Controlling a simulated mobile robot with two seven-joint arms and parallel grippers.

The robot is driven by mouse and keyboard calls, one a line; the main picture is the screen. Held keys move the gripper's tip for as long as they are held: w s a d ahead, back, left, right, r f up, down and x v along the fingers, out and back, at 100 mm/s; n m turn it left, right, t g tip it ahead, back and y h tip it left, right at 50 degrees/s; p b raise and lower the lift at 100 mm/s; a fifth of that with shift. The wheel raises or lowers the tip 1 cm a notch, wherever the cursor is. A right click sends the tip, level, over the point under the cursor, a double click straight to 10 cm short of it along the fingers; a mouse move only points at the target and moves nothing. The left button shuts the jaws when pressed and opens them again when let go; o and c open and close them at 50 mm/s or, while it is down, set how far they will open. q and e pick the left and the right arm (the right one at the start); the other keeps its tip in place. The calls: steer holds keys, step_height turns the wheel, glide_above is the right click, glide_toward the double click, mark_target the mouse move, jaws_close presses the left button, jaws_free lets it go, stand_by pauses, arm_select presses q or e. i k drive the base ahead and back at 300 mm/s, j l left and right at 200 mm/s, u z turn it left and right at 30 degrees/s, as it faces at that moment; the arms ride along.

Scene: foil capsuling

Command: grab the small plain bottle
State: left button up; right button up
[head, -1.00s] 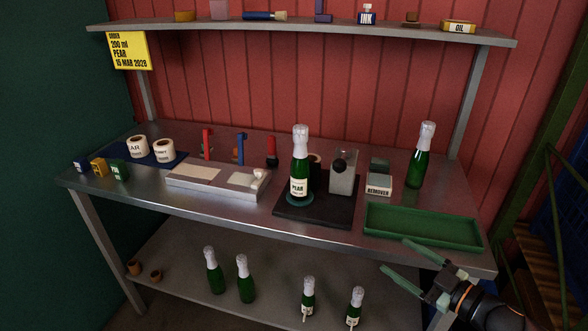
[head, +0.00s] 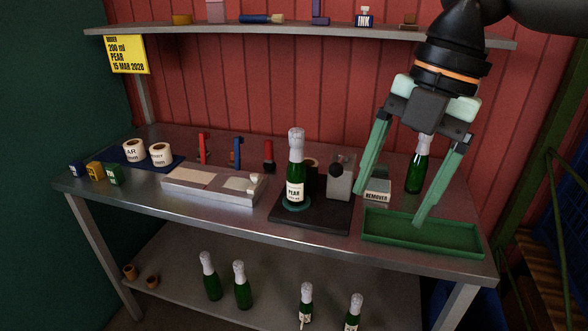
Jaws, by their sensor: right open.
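An unlabelled green bottle with a silver foil top (head: 416,168) stands upright at the table's right, behind the green tray. Two more unlabelled green bottles stand on the lower shelf, one at the left (head: 210,277) and one beside it (head: 242,287). I cannot tell for sure which plain bottle is the small one. My right gripper (head: 394,208) is open and empty, pointing down with its fingers spread over the tray area. The table bottle shows between its fingers, farther back, and one finger hides part of its edge. My left gripper is out of view.
A PEAR-labelled bottle (head: 295,180) stands on a black stand (head: 310,217). The green tray (head: 390,243) is empty. A remover box (head: 377,190) and a grey block device (head: 341,178) stand nearby. Two labelled bottles (head: 306,303) (head: 353,314) stand on the lower shelf. An upper shelf (head: 250,33) spans the back.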

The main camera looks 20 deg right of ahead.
mark_target(296, 172)
steer(key=i, duration=1.4)
